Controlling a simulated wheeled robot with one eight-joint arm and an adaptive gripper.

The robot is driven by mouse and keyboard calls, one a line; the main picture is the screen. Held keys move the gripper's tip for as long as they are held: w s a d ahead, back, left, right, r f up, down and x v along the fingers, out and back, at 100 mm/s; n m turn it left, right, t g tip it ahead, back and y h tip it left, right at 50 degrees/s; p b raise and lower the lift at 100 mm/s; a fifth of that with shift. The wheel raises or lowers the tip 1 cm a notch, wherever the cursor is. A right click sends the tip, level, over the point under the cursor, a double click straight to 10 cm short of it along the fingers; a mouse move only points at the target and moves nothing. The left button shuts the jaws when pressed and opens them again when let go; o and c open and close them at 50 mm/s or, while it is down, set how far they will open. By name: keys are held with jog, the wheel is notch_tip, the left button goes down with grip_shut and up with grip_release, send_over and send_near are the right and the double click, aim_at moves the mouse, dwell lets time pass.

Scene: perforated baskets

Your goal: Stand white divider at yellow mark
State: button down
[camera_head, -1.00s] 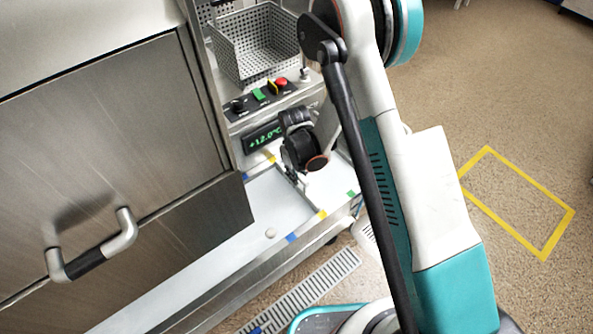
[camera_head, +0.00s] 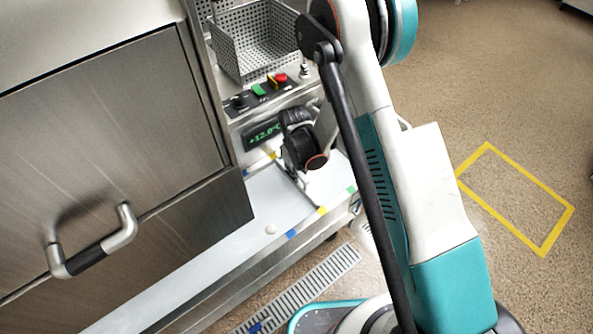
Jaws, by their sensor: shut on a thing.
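My gripper (camera_head: 299,183) points down over the right part of a pale tray (camera_head: 225,238). It is shut on the white divider (camera_head: 328,182), which shows as a brighter white patch right of the fingers. The divider's edges blend with the tray, so I cannot tell whether it touches the tray floor or stands fully upright. One yellow mark (camera_head: 322,210) is on the tray's front rim, just below and right of my fingers. Another yellow mark (camera_head: 273,155) is on the back edge, partly beside my wrist.
Blue marks (camera_head: 290,234) and a green mark (camera_head: 351,190) also line the rim. A small pale knob (camera_head: 270,229) lies in the tray. A steel door (camera_head: 110,150) stands left. A control panel (camera_head: 262,95) and perforated basket (camera_head: 255,45) are behind my gripper.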

jog(key=shift+f, duration=0.45)
jog(key=c, duration=1.4)
grip_release()
notch_tip(320, 180, up, 12)
jog(key=shift+a, duration=0.1)
jog(key=shift+r, duration=0.1)
